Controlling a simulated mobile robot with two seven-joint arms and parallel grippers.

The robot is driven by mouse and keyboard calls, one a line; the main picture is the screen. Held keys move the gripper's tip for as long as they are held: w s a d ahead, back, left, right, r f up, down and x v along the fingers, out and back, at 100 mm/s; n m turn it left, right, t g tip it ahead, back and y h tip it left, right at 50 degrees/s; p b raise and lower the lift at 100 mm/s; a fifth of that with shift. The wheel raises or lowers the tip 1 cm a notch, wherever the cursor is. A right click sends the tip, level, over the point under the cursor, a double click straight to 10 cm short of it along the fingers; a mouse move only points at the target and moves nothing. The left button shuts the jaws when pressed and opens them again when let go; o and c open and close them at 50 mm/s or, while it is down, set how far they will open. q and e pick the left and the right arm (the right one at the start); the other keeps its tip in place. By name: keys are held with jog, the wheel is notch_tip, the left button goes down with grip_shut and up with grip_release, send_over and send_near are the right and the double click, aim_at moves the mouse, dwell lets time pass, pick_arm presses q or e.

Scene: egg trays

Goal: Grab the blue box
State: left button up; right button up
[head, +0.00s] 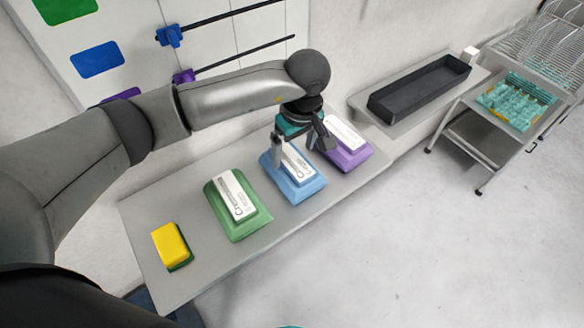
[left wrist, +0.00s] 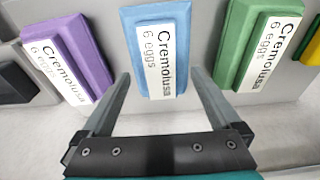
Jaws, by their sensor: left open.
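The blue box (head: 305,187) lies on the grey shelf between a green box and a purple box. It has a white label reading "Cremolusa 6 eggs", and it also shows in the left wrist view (left wrist: 187,48). My left gripper (head: 301,149) is over the blue box, partly covering it in the head view. In the left wrist view the gripper (left wrist: 158,85) has its fingers spread apart, with nothing between them, and the blue box lies ahead between the fingertips. The right gripper is not in view.
The green box (head: 252,222) and purple box (head: 357,160) flank the blue one closely. A yellow sponge-like block (head: 169,245) lies at the left of the shelf (head: 200,285). A dark tray (head: 420,95) and a wire-rack cart (head: 480,152) stand at right. Open floor lies in front.

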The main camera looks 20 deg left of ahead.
pick_arm(q)
notch_tip(320, 180, down, 2)
jog(key=shift+w+a+f, duration=0.1)
jog(key=shift+a+f, duration=0.05)
grip_shut()
dwell(0.7)
